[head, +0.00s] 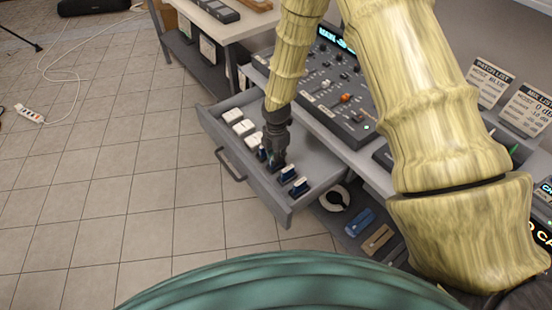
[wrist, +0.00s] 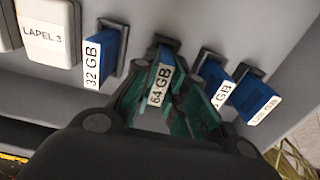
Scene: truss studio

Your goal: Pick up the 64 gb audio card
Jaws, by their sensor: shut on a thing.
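The 64 GB audio card (wrist: 162,80) is blue with a white label reading "64 GB". In the wrist view it sits at its dark slot in the drawer, between the teal fingers of my gripper (wrist: 172,100). The gripper is shut on it. In the head view my gripper (head: 275,160) reaches down into the open drawer (head: 240,180) and hides most of this card. A 32 GB card (wrist: 103,62) stands to its left. Two more blue cards stand to its right, one with its label partly hidden (wrist: 216,82) and one with a label too blurred to read (wrist: 258,98).
White blocks, one labelled "LAPEL 3" (wrist: 48,30), lie in the drawer's left part. A mixing console (head: 335,95) stands on the desk behind the drawer. A lower shelf holds a white roll (head: 335,197) and a blue item (head: 360,222). The tiled floor at left is mostly clear.

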